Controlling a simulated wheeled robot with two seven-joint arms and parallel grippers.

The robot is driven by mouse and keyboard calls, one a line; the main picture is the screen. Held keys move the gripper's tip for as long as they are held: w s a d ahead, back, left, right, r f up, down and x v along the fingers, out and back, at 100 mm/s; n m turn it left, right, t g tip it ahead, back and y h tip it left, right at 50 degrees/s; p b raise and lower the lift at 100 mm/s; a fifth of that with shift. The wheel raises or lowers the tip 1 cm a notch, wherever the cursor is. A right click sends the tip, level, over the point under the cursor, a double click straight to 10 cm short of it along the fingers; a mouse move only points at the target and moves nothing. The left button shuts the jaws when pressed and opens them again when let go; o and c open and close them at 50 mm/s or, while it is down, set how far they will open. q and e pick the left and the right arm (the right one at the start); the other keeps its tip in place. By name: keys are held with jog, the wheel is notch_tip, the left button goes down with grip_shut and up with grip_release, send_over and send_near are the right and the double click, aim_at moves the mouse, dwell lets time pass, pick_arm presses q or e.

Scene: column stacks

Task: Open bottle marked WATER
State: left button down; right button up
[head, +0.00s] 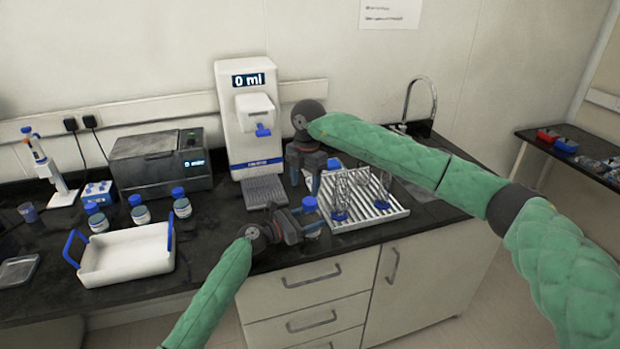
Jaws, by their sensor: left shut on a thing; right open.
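A small bottle with a blue cap (310,204) stands near the counter's front edge, partly hidden by my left gripper. Its label cannot be read. My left gripper (305,222) comes in from the left and is shut on this bottle. My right gripper (316,184) is open, pointing down above and slightly behind the cap, apart from it. Three more blue-capped bottles stand at the left: one (97,219), one (140,210) and one (181,204). Their labels are too small to read.
A white tray with blue handles (125,258) sits at the front left. A white dispenser reading 0 ml (240,110) stands behind my grippers. A drying rack (385,211) with glassware lies to the right. A grey device (158,160) stands back left.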

aim_at(310, 201)
jog(key=m, duration=0.1)
jog(key=r+m, duration=0.1)
jog(key=m, duration=0.2)
jog(key=shift+w+d+r, duration=0.15)
jog(key=shift+w+d, duration=0.15)
jog(key=m, duration=0.4)
jog(key=shift+d+r+h, duration=0.1)
jog(key=shift+d+h, duration=0.2)
jog(key=shift+d+m, duration=0.1)
jog(key=shift+m, duration=1.1)
jog(key=shift+f, duration=4)
